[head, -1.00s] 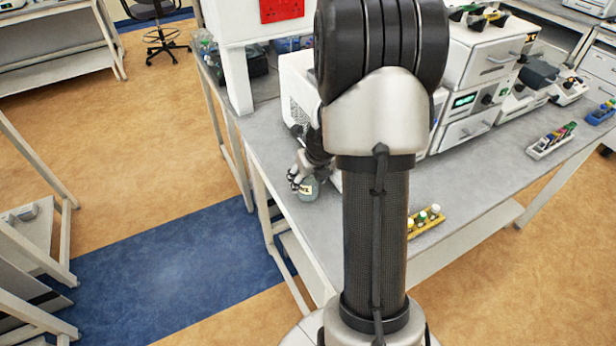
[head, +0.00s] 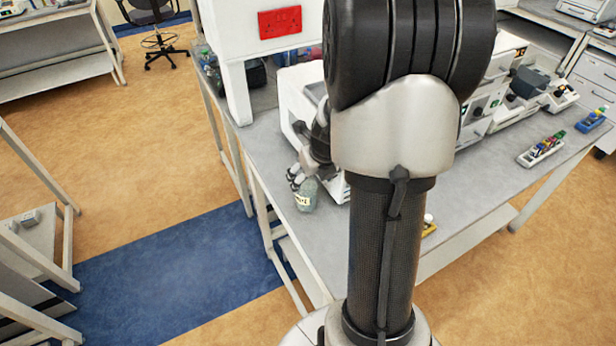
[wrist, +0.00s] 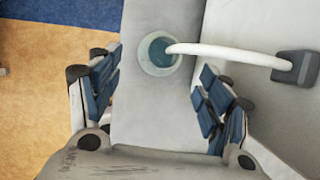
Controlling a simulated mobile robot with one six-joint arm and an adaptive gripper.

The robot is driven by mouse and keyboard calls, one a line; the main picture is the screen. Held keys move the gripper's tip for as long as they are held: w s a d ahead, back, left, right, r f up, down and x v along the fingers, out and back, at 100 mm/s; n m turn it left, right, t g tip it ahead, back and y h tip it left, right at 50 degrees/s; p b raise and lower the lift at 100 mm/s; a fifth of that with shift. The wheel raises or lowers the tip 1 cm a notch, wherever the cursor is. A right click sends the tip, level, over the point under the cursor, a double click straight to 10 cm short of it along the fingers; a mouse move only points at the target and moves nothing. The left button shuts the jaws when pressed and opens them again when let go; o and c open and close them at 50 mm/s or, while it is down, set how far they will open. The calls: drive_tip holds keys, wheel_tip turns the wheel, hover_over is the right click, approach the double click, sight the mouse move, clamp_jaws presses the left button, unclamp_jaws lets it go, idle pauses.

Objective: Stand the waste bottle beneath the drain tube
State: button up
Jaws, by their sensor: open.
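The waste bottle (head: 306,196), pale grey-green with a light label, stands upright on the bench beside the white machine in the head view. In the wrist view the bottle (wrist: 152,64) is seen from above, with its round opening facing up. The white drain tube (wrist: 225,52) arches from a dark block on the machine, and its end overlaps the bottle's opening. How far it reaches down is unclear. My gripper (wrist: 158,82) is open and empty, its blue-padded fingers spread wide, with the bottle ahead of them.
The white machine (head: 296,95) is close on the right of the bottle, partly hidden by my arm. The bench edge (head: 283,232) is near on the left.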

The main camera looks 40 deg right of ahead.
drive_tip(key=shift+p+v, duration=0.55)
drive_tip(key=shift+v, duration=1.15)
